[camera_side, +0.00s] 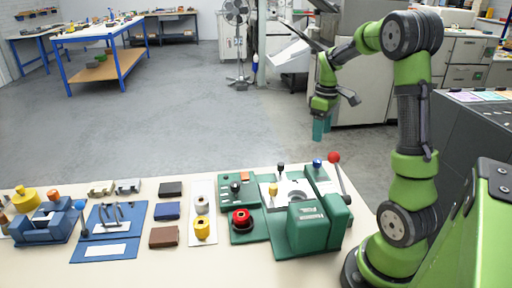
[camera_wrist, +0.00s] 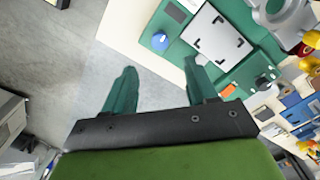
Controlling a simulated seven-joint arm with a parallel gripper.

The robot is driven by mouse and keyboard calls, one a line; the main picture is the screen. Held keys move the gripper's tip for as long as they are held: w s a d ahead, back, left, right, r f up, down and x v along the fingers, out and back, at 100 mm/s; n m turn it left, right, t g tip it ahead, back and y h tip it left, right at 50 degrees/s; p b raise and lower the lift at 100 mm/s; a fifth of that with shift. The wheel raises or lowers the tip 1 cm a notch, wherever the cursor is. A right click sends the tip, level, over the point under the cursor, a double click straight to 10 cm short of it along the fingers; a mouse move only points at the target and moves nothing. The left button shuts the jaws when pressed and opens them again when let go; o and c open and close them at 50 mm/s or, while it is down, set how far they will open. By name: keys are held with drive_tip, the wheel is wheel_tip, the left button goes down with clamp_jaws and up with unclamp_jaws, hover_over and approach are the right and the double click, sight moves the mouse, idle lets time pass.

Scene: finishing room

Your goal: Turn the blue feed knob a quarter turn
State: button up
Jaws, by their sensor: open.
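The blue feed knob (camera_side: 317,163) is a small round knob on a green panel at the back right of the bench machine. It also shows in the wrist view as a blue knob (camera_wrist: 160,41), beyond the gap between my fingers. My gripper (camera_side: 322,130) points down with teal fingers, above and apart from the knob. In the wrist view my gripper (camera_wrist: 160,68) has its two fingers spread apart with nothing between them.
A red-ball lever (camera_side: 334,158) stands right of the knob. A dark-topped post (camera_side: 280,168) stands to its left. The green machine block (camera_side: 312,224) is nearer the front. A red knob (camera_side: 241,217) and a blue vise (camera_side: 45,222) are farther left.

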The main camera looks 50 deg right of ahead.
sight(318, 160)
wheel_tip(318, 160, down, 10)
drive_tip(key=shift+f, duration=0.15)
idle(0.3)
drive_tip(key=c, duration=1.1)
drive_tip(key=shift+o, duration=0.2)
drive_tip(key=shift+m, duration=0.4)
